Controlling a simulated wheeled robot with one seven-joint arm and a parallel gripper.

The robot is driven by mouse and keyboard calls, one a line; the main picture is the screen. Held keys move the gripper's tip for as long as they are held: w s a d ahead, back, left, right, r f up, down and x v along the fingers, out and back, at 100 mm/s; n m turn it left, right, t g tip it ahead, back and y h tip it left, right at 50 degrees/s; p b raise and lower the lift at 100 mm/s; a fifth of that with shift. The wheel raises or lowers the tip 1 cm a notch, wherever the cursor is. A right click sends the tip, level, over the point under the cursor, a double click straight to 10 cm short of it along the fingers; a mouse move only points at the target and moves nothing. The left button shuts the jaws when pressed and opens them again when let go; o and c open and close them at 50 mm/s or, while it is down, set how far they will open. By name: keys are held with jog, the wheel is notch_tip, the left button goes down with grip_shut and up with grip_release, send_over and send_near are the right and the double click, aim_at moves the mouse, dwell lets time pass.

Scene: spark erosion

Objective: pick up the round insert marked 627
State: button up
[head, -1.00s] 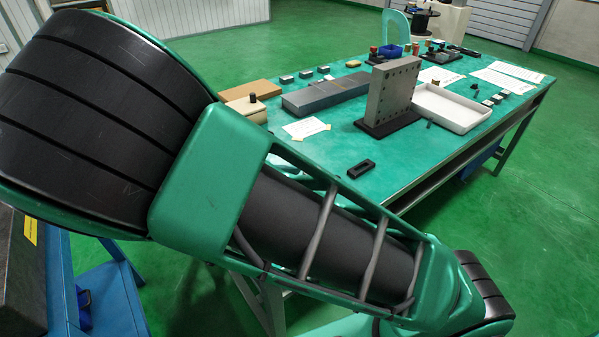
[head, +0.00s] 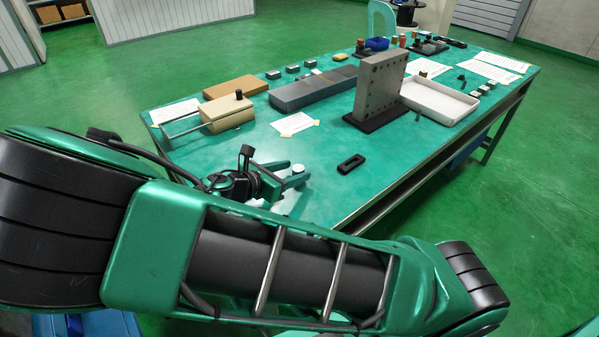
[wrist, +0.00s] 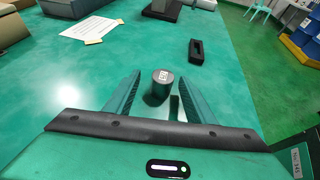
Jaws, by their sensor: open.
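A small dark round insert (wrist: 162,86) with a pale marked top stands upright on the green table. The mark is too small to read surely. In the wrist view my gripper (wrist: 160,82) is open, one finger on each side of the insert with a gap showing on the left. In the head view my gripper (head: 290,174) is low over the near edge of the table, and the insert's pale top (head: 298,168) shows by its fingertips.
A black slotted block (head: 351,163) lies to the right of my gripper. A grey upright plate (head: 380,88) on a black base and a white tray (head: 440,100) stand farther back. A paper sheet (head: 293,124) lies behind; the table around the insert is mostly clear.

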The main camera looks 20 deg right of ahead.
aim_at(298, 167)
jog(key=shift+x, duration=1.35)
jog(key=shift+c, duration=0.6)
grip_shut()
jog(key=shift+r, duration=0.15)
notch_tip(298, 167, up, 4)
jog(key=shift+f, duration=0.15)
jog(key=w+d+r, duration=0.4)
jog(key=w+r, duration=0.3)
jog(key=w, duration=0.4)
jog(key=shift+d, duration=0.2)
jog(key=shift+s, duration=0.1)
